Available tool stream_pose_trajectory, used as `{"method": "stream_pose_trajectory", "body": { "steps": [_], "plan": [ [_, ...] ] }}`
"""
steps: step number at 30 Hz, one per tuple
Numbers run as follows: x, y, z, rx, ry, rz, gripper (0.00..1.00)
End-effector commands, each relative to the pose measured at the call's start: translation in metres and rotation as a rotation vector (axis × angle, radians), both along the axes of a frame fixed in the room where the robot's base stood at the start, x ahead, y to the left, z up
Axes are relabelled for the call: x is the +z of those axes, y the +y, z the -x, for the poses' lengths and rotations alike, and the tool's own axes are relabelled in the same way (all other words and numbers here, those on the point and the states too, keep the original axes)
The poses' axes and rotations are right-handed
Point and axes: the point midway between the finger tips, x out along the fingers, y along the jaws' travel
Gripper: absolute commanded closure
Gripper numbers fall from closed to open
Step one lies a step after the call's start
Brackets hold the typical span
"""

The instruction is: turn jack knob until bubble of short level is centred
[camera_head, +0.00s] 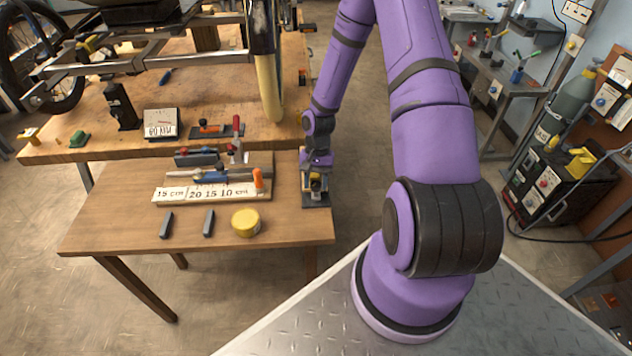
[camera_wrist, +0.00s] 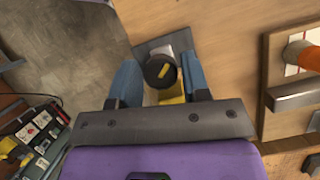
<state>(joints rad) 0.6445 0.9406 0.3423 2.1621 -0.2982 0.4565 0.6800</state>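The jack (camera_head: 316,200) stands on a dark square base at the right end of the near wooden table. Its round black knob (camera_wrist: 159,71) with a yellow mark shows in the wrist view, above a yellow part (camera_wrist: 173,93). My gripper (camera_head: 316,172) is over the jack, pointing down. In the wrist view its two blue fingers (camera_wrist: 162,75) stand on either side of the knob. They look open, with a narrow gap at the right finger; contact on the left is unclear. I cannot make out the short level or its bubble for certain in either view.
A board with a printed scale (camera_head: 182,194) holds tools and an orange piece (camera_head: 258,179) left of the jack. A yellow round tin (camera_head: 245,222) and two dark bars (camera_head: 208,223) lie nearer. The taller workbench (camera_head: 90,150) with the trike frame is behind.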

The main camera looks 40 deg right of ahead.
Motion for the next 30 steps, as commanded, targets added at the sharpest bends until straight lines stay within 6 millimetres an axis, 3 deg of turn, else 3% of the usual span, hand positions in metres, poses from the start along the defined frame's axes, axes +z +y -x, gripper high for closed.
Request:
{"method": "stream_pose_trajectory", "body": {
  "steps": [1, 3, 4, 17, 30],
  "plan": [
    [0.0001, -0.0001, -0.0001, 0.0, 0.0, 0.0, 0.69],
    [0.0002, -0.0001, -0.0001, 0.0, 0.0, 0.0, 0.85],
    [0.0001, -0.0001, -0.0001, 0.0, 0.0, 0.0, 0.89],
    [0.0003, 0.0004, -0.0004, 0.085, 0.001, 0.001, 0.88],
    [0.0005, 0.0009, -0.0006, 0.454, 0.002, 0.001, 0.88]
  ]
}}
